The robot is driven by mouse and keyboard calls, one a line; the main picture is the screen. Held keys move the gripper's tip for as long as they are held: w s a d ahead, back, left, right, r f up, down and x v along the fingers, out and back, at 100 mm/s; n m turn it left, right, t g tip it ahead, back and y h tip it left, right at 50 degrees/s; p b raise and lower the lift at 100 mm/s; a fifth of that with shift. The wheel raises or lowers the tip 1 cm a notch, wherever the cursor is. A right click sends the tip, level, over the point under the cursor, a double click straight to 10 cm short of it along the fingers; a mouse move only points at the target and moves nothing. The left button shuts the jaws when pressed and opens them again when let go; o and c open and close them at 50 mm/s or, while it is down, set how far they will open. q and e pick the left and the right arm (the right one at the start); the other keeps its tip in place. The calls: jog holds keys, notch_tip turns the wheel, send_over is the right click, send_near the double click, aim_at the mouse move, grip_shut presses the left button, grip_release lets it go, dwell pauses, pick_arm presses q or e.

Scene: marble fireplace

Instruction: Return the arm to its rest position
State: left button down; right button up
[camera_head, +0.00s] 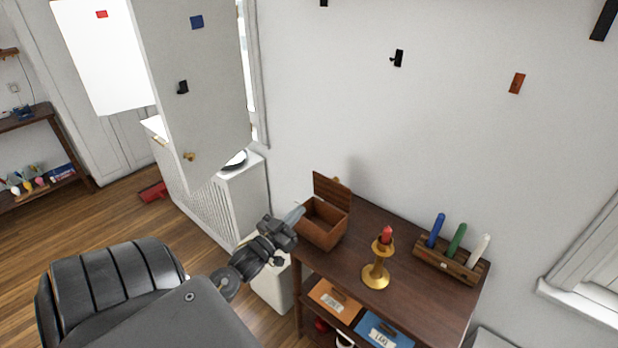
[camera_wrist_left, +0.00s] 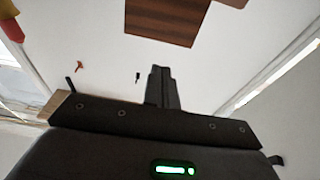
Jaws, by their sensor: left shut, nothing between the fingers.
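My left arm comes in from the lower left in the head view. My left gripper (camera_head: 294,217) is shut and empty, at the left side of a small wooden box (camera_head: 320,235) with its lid (camera_head: 332,190) raised. The box stands at the left end of a dark wooden table (camera_head: 415,285). I cannot tell whether the gripper touches the box. In the left wrist view the closed fingers (camera_wrist_left: 162,87) point at a pale wall, and a brown wooden panel shows at the top. My right gripper is not in view.
A brass candlestick (camera_head: 375,272) with a red candle and a wooden rack (camera_head: 450,262) of coloured candles stand on the table.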

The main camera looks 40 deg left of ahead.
pick_arm(q)
jog(key=shift+v, duration=0.95)
jog(key=shift+r, duration=0.15)
